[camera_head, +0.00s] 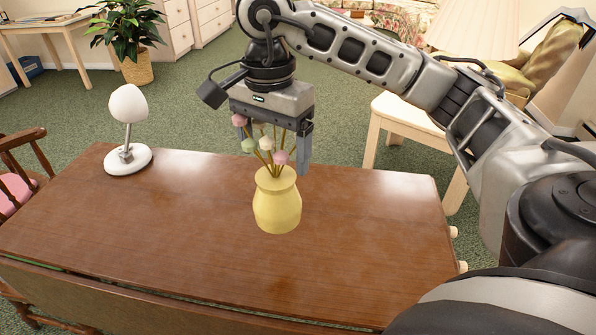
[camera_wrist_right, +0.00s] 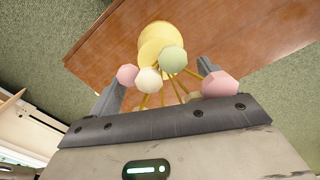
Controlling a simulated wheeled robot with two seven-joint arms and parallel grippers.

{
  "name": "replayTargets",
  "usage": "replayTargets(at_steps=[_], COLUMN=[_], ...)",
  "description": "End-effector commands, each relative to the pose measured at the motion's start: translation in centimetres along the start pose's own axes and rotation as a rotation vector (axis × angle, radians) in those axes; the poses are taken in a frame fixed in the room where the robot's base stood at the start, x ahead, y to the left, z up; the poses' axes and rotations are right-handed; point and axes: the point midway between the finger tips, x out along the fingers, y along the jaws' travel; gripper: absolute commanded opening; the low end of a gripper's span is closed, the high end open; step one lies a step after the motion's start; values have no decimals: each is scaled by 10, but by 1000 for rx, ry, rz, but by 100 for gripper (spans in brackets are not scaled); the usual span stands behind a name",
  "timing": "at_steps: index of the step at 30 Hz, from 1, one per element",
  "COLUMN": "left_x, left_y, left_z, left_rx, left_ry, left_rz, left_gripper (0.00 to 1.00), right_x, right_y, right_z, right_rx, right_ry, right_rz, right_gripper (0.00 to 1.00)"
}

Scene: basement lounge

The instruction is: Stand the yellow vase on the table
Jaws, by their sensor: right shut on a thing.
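The yellow vase (camera_head: 277,205) is upright over the middle of the brown wooden table (camera_head: 370,215). Pink, cream and green flower heads on thin stems rise from its mouth. My right gripper (camera_head: 279,163) points down at the vase's top from behind the flowers and is shut on the vase; the flowers partly hide the contact. I cannot tell whether the vase's base touches the tabletop. In the right wrist view the vase (camera_wrist_right: 153,40) shows beyond the fingers, with the flower heads in front. My left gripper is not in view.
A white lamp (camera_head: 127,130) stands at the table's back left. A wooden chair (camera_head: 20,172) is at the left edge. A pale side table (camera_head: 405,118) stands behind on the right.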

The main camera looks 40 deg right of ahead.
Motion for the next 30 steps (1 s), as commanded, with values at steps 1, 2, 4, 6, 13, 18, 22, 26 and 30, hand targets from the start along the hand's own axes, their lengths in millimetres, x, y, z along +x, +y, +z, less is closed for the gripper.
replayTargets(at_steps=[1,2,4,6,13,18,22,26,30], left_x=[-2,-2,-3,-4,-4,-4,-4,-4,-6], left_y=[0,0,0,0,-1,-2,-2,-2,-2], left_z=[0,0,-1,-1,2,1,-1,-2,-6], left_rx=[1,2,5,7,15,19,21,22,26], left_ry=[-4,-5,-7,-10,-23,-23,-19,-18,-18], left_rz=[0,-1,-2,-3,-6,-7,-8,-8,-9], left_gripper=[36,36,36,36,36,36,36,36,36], right_x=[3,5,11,17,47,68,77,85,101], right_y=[-1,-2,-4,-6,-12,-15,-17,-17,-17], right_z=[-10,-16,-29,-43,-80,-98,-104,-110,-113], right_rx=[8,8,7,8,5,2,1,2,-1], right_ry=[0,0,0,0,0,0,0,1,-1], right_rz=[0,2,2,1,2,-1,-2,-1,1], right_gripper=[29,29,29,29,29,29,29,29,29])
